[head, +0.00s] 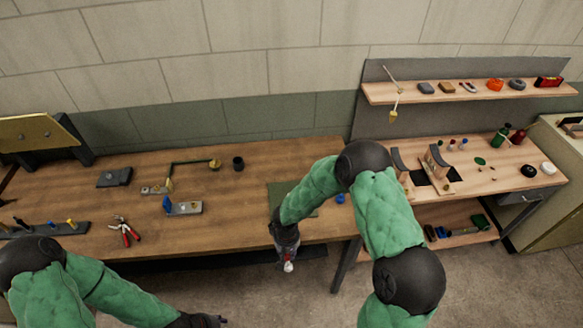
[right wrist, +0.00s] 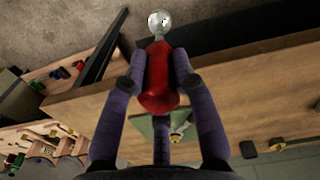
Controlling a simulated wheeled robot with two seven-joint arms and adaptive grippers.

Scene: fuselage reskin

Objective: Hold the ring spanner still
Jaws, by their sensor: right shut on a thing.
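My right gripper (head: 287,252) is low in front of the bench's front edge. In the right wrist view its fingers (right wrist: 160,75) are shut on a red-handled tool (right wrist: 158,92) with a round, shiny silver end (right wrist: 159,21), which points away from my palm. The tool's small pale end also shows in the head view (head: 288,267). I cannot make out a ring spanner with certainty. My left gripper (head: 208,321) is at the bottom edge of the head view, partly cut off, and its fingers cannot be judged.
A shelf (head: 470,93) and a second bench (head: 480,186) with small items stand right.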

